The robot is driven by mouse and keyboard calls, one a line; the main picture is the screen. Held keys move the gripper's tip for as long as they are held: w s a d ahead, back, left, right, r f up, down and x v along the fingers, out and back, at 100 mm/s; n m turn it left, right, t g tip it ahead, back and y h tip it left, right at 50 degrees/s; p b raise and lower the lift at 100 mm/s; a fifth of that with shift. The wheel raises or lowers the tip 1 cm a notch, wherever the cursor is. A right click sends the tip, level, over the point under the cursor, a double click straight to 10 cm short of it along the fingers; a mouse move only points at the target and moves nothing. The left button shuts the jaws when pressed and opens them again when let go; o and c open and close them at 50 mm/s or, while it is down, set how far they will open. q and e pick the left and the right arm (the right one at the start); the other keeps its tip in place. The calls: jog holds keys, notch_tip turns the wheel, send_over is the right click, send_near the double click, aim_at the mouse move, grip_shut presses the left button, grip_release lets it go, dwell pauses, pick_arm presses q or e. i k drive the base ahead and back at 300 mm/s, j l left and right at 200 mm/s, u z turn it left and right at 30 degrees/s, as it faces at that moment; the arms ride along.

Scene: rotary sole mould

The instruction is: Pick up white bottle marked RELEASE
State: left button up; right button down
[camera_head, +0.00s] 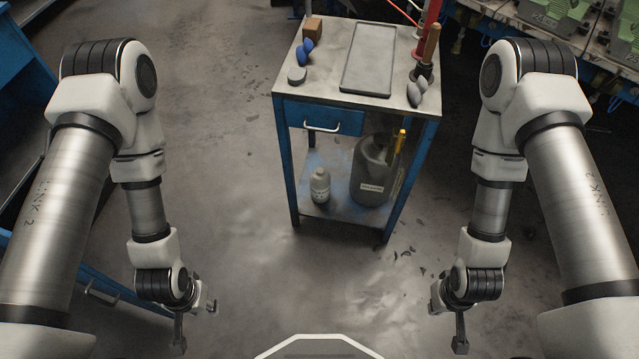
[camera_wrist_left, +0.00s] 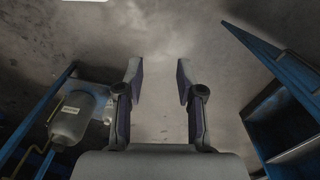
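A small white bottle (camera_head: 320,187) with a rounded cap stands upright on the lower shelf of the blue trolley, at the shelf's left front. Its marking is too small to read. In the left wrist view a pale shape beside the left finger may be this bottle, mostly hidden. My left gripper (camera_head: 195,325) is open and empty, low at the left, well apart from the trolley. Its spread fingers also show in the left wrist view (camera_wrist_left: 159,72). My right gripper (camera_head: 448,326) is open and empty at the lower right, also apart from the trolley.
A large grey jug (camera_head: 371,172) with a label stands right of the bottle. The trolley top (camera_head: 325,75) overhangs the shelf and carries a grey tray (camera_head: 368,62), blue and grey pieces and tools. A blue drawer (camera_head: 322,118) sits below it. Floor in front is clear.

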aim_at(321, 178)
jog(key=i+l+z, duration=0.2)
jog(key=z, duration=0.2)
jog(key=i+l+z, duration=0.15)
jog(key=z, duration=0.3)
jog(key=i+j, duration=0.05)
jog(key=i, duration=0.05)
